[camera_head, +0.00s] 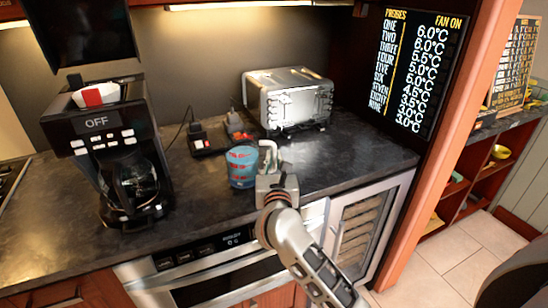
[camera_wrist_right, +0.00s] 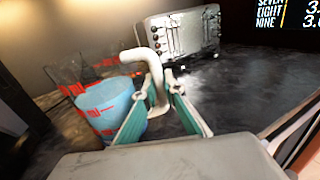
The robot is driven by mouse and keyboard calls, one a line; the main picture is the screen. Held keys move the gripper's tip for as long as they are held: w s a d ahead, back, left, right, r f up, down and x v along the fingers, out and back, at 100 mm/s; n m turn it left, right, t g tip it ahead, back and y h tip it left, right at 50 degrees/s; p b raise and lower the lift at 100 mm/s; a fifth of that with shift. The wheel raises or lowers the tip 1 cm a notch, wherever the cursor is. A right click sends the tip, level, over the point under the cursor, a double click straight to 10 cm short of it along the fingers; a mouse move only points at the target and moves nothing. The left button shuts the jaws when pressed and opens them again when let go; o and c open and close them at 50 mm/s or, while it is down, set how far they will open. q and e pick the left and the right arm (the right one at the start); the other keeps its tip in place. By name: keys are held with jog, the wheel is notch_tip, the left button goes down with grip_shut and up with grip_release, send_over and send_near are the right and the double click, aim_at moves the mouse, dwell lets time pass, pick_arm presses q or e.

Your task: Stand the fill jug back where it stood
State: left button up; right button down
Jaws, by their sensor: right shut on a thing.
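The fill jug (camera_head: 242,168) is a clear jug with blue contents, red markings and a pale handle (camera_head: 268,152). It is near the counter's front edge and looks roughly upright; I cannot tell whether its base touches the counter. My right gripper (camera_head: 271,176) is to the right of the jug, shut on its handle. In the right wrist view, the jug (camera_wrist_right: 112,108) is left of the fingers, and the handle (camera_wrist_right: 155,68) rises between the green-padded fingers of the gripper (camera_wrist_right: 159,90). My left gripper is not in view.
A black coffee maker (camera_head: 112,150) stands at the left, showing OFF. A silver toaster (camera_head: 288,98) stands behind the jug. A dark socket strip with plugs (camera_head: 215,138) lies back left of the jug. The counter (camera_head: 365,150) is bare to the right. A microwave drawer (camera_head: 215,268) is below.

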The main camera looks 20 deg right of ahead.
jog(key=shift+f, duration=0.1)
jog(key=c, duration=2)
grip_release()
jog(key=shift+c, duration=0.2)
jog(key=shift+f, duration=0.25)
jog(key=s+a+n+t+y, duration=0.1)
jog(key=s+a+n+t, duration=0.1)
jog(key=s+n, duration=0.45)
jog(key=s+a+n+t, duration=0.2)
jog(key=s+a+n, duration=0.1)
jog(key=s+n, duration=0.4)
jog(key=s+a+f+n+g+y, duration=0.3)
jog(key=s+f+n+y, duration=0.2)
jog(key=f+n, duration=0.6)
jog(key=s+a+f+n+g+y, duration=0.2)
jog(key=s+a+f+n+y, duration=0.25)
jog(key=f+n, duration=0.65)
jog(key=s+d+f+n+g+h, duration=0.1)
jog(key=s+d+f+n+g, duration=0.4)
jog(key=s+f+n, duration=0.3)
notch_tip(320, 180, down, 4)
jog(key=shift+s+d+f+n, duration=0.1)
jog(key=shift+s+d+n, duration=0.2)
jog(key=shift+d+n, duration=0.2)
